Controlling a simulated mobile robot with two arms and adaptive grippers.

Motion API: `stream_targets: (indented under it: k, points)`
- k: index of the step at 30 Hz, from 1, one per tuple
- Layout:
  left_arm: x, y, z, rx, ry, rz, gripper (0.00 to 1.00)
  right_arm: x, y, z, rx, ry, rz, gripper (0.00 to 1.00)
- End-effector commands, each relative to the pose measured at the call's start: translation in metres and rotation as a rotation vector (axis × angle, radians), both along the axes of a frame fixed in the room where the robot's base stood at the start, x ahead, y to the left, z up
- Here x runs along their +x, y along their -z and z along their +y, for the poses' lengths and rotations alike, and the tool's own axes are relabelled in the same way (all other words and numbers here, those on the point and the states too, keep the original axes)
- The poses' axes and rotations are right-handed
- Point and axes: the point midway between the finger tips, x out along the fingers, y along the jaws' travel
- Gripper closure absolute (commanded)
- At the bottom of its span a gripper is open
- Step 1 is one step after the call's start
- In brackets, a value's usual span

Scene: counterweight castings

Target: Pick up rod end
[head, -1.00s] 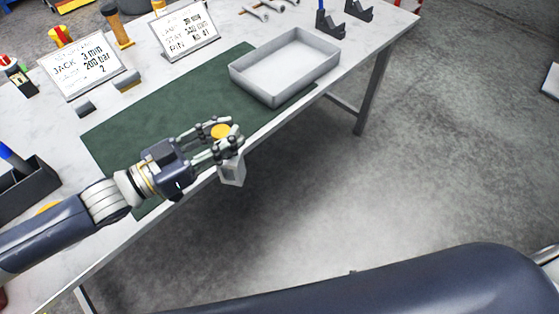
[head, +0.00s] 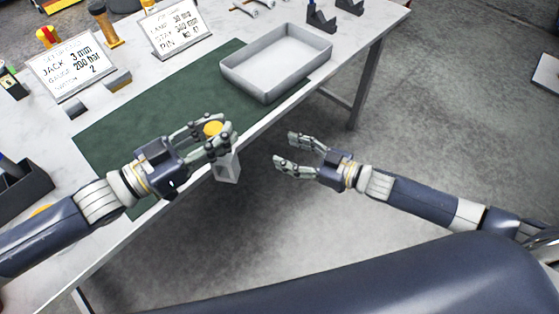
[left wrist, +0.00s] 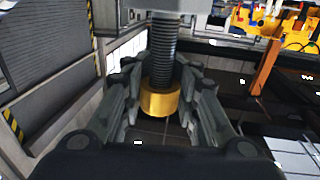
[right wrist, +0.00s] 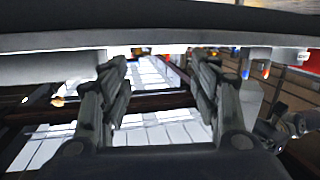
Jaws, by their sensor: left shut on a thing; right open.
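The rod end has a grey block (head: 228,168), a dark threaded shank (left wrist: 165,55) and a yellow collar (head: 213,129). My left gripper (head: 222,138) is shut on it and holds it at the table's front edge, with the block hanging lowest in the head view. In the left wrist view the fingers stand on both sides of the shank and collar; the exact contact is hard to see. My right gripper (head: 285,149) is open and empty, off the table's front edge, to the right of the rod end and apart from it.
A grey tray (head: 262,93), empty, stands on the table at the right end of the green mat (head: 150,115). Two signs (head: 72,68) (head: 175,28) and small dark blocks stand behind the mat. A dark bin (head: 25,188) is at the left.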

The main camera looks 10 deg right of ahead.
Motion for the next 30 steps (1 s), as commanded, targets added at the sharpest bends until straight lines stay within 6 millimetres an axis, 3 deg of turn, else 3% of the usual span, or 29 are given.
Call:
stream_targets:
  k: [1,3,6,12,20,30]
  points:
    - [0.0,-0.002,0.0,-0.004,0.002,-0.004,1.0,-0.012,-0.023,0.011,0.023,-0.064,-0.016,0.43]
    - [0.0,-0.002,0.0,-0.004,0.002,-0.004,1.0,-0.031,-0.049,0.025,0.062,-0.142,-0.024,0.43]
    - [0.0,-0.002,0.0,-0.004,0.002,-0.004,1.0,-0.057,-0.077,0.039,0.105,-0.234,-0.021,0.43]
    - [0.0,-0.002,0.0,-0.004,0.002,-0.004,1.0,-0.089,-0.106,0.053,0.154,-0.332,-0.008,0.43]
    - [0.0,-0.002,0.0,-0.004,0.002,-0.004,1.0,-0.085,-0.111,0.077,0.166,-0.347,-0.009,0.43]
    - [0.0,-0.002,0.0,-0.004,0.002,-0.004,1.0,-0.059,-0.111,0.136,0.164,-0.346,-0.009,0.43]
